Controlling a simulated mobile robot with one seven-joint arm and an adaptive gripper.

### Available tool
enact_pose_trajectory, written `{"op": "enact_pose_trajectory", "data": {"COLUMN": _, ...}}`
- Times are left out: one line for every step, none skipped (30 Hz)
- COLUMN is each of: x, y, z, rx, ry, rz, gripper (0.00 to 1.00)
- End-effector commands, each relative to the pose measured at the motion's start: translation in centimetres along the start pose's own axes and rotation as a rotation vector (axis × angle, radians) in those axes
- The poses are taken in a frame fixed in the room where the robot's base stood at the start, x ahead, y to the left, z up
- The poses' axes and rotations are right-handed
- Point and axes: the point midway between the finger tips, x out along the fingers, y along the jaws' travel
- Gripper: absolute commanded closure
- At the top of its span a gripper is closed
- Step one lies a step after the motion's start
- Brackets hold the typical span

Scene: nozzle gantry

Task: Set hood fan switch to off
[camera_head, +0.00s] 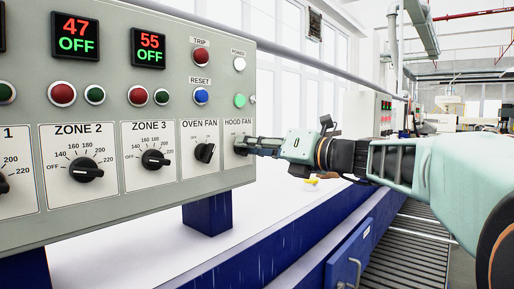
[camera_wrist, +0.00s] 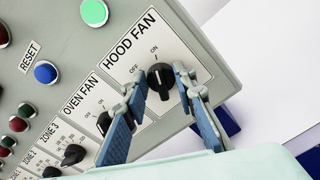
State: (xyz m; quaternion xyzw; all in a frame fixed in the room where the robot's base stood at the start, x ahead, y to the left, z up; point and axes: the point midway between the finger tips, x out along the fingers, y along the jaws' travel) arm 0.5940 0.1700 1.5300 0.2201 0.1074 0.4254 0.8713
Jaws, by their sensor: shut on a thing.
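The hood fan switch (camera_wrist: 160,77) is a black rotary knob on a white label plate marked OFF and ON. In the wrist view its pointer seems to face toward ON. My gripper (camera_wrist: 159,82) has its two blue-padded fingers on either side of this knob, shut on it. In the head view my gripper (camera_head: 247,146) reaches the panel from the right at the HOOD FAN plate (camera_head: 236,130), and the fingers hide most of the knob.
The oven fan switch (camera_head: 205,152) sits just left on the grey control panel (camera_head: 180,110); in the wrist view it is close to my left finger. Zone 3 (camera_head: 155,159) and Zone 2 (camera_head: 86,170) knobs lie further left. Reset (camera_head: 200,96) and green (camera_head: 240,100) buttons are above.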

Motion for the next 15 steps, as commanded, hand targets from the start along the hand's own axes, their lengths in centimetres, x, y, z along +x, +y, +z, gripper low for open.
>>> {"op": "enact_pose_trajectory", "data": {"x": 0.01, "y": -0.04, "z": -0.13, "rx": -0.018, "ry": 0.0, "rz": 0.0, "gripper": 0.99}}
{"op": "enact_pose_trajectory", "data": {"x": 0.01, "y": -0.04, "z": -0.15, "rx": -0.03, "ry": 0.0, "rz": 0.0, "gripper": 0.99}}
{"op": "enact_pose_trajectory", "data": {"x": 0.01, "y": -0.05, "z": -0.18, "rx": -0.049, "ry": 0.0, "rz": 0.0, "gripper": 0.99}}
{"op": "enact_pose_trajectory", "data": {"x": 0.01, "y": -0.05, "z": -0.2, "rx": -0.067, "ry": 0.001, "rz": 0.0, "gripper": 0.99}}
{"op": "enact_pose_trajectory", "data": {"x": 0.01, "y": -0.04, "z": -0.21, "rx": -0.085, "ry": 0.0, "rz": 0.0, "gripper": 0.99}}
{"op": "enact_pose_trajectory", "data": {"x": 0.01, "y": -0.03, "z": -0.23, "rx": -0.113, "ry": 0.0, "rz": 0.0, "gripper": 0.99}}
{"op": "enact_pose_trajectory", "data": {"x": 0.02, "y": -0.02, "z": -0.24, "rx": -0.134, "ry": 0.0, "rz": 0.001, "gripper": 0.99}}
{"op": "enact_pose_trajectory", "data": {"x": 0.02, "y": -0.01, "z": -0.27, "rx": -0.158, "ry": 0.0, "rz": 0.001, "gripper": 0.99}}
{"op": "enact_pose_trajectory", "data": {"x": 0.03, "y": 0.0, "z": -0.3, "rx": -0.19, "ry": 0.0, "rz": 0.001, "gripper": 0.99}}
{"op": "enact_pose_trajectory", "data": {"x": 0.03, "y": 0.01, "z": -0.32, "rx": -0.216, "ry": 0.0, "rz": 0.001, "gripper": 0.99}}
{"op": "enact_pose_trajectory", "data": {"x": 0.03, "y": 0.02, "z": -0.33, "rx": -0.243, "ry": 0.0, "rz": 0.001, "gripper": 0.99}}
{"op": "enact_pose_trajectory", "data": {"x": 0.03, "y": 0.05, "z": -0.34, "rx": -0.281, "ry": 0.0, "rz": 0.001, "gripper": 0.99}}
{"op": "enact_pose_trajectory", "data": {"x": 0.04, "y": 0.06, "z": -0.36, "rx": -0.309, "ry": 0.0, "rz": 0.001, "gripper": 0.99}}
{"op": "enact_pose_trajectory", "data": {"x": 0.03, "y": 0.06, "z": -0.39, "rx": -0.338, "ry": 0.0, "rz": 0.001, "gripper": 0.99}}
{"op": "enact_pose_trajectory", "data": {"x": 0.03, "y": 0.06, "z": -0.41, "rx": -0.376, "ry": 0.0, "rz": 0.001, "gripper": 0.99}}
